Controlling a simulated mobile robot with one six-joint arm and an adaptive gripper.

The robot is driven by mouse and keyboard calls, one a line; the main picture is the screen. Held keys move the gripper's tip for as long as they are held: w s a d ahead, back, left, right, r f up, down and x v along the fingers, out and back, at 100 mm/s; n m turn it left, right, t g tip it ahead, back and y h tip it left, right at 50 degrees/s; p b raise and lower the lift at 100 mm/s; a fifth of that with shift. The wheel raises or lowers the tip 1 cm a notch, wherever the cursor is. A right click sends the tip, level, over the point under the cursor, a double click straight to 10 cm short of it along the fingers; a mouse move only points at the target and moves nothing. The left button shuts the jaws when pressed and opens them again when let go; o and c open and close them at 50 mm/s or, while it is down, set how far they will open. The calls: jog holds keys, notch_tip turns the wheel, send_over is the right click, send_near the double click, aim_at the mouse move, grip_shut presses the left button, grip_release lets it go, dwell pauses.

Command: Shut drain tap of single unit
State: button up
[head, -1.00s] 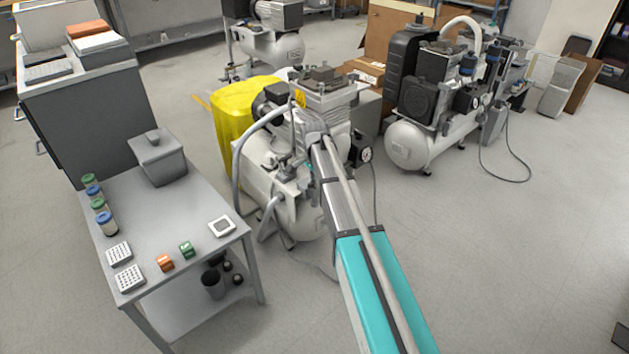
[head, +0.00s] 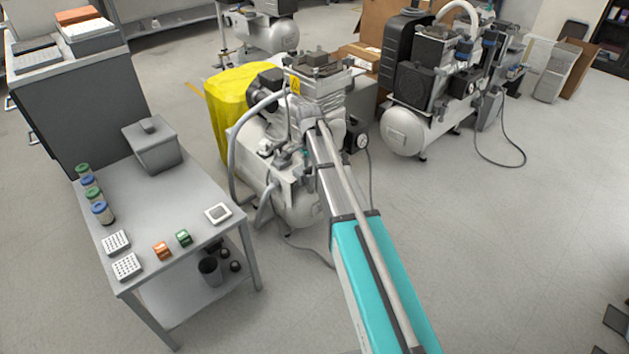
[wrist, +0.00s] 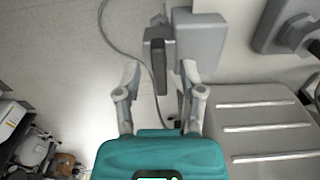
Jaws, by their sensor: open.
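The single compressor unit stands in the middle of the head view, its white tank (head: 297,205) low and its grey motor and pump head on top. My arm reaches across its front right side and hides part of it. My gripper (wrist: 160,74) shows in the wrist view with its two fingers spread apart and nothing held. Just beyond the fingertips is a grey box (wrist: 200,38) with a dark upright strip (wrist: 158,66) beside it, between the fingers in the picture. I cannot make out the drain tap for certain in either view.
A grey table (head: 200,262) with small jars and blocks stands to the left. A yellow cover (head: 229,110) lies behind the unit. Another compressor (head: 405,130) stands at the back right. A ribbed grey part (wrist: 265,125) lies close right of my gripper.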

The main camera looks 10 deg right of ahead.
aim_at(310, 167)
jog(key=shift+n, duration=0.5)
jog(key=n, duration=0.3)
jog(key=shift+n, duration=0.3)
jog(key=n, duration=1.3)
notch_tip(310, 167, up, 14)
jog(key=p, duration=1.4)
jog(key=s+f+m+b, duration=0.5)
jog(key=s+f+b, duration=1.7)
jog(key=s, duration=0.4)
jog(key=shift+s+d+f+b, duration=0.15)
jog(key=shift+d+f+b, duration=0.15)
dwell(0.4)
